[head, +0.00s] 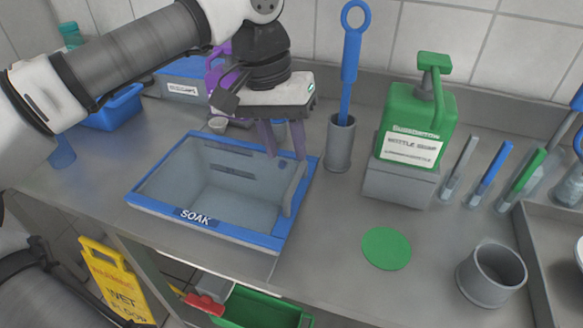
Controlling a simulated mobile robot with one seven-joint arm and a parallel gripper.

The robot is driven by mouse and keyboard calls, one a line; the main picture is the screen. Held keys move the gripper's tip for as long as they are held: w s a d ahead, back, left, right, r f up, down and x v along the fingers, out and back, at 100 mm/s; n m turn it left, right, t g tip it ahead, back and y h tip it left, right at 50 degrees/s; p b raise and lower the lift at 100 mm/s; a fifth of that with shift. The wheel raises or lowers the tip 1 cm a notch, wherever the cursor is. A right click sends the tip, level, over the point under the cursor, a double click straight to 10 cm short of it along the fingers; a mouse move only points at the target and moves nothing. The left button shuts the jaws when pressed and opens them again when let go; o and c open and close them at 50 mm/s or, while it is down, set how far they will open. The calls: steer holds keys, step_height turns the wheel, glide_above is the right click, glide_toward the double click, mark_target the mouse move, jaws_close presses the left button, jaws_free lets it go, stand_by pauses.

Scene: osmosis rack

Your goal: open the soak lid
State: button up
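The soak basin (135,200) is set in the counter, with a blue rim and a SOAK label on its front edge. Its grey inside shows through the blue frame; I cannot tell whether a clear lid lies over it. A narrow grey upright piece (293,190) stands along the right side and may be the lid's handle. My gripper (284,152) points down at the basin's far right corner, beyond that piece. Its two purple fingers are apart, with nothing seen held between them. Whether the fingertips touch the rim is unclear.
A grey holder with a blue-handled tool (350,60) stands right of my gripper. A green bottle (410,115) is farther right. A green disc (386,248) and grey cup (491,273) lie nearer. A purple-handled item and blue bins (110,108) are at back left.

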mark_target(293, 180)
steer(key=f, duration=0.2)
steer(key=d+f, duration=0.1)
steer(key=f, duration=0.2)
steer(key=shift+s+f, duration=0.2)
steer(key=shift+f, duration=0.15)
steer(key=shift+c, duration=0.4)
jaws_close()
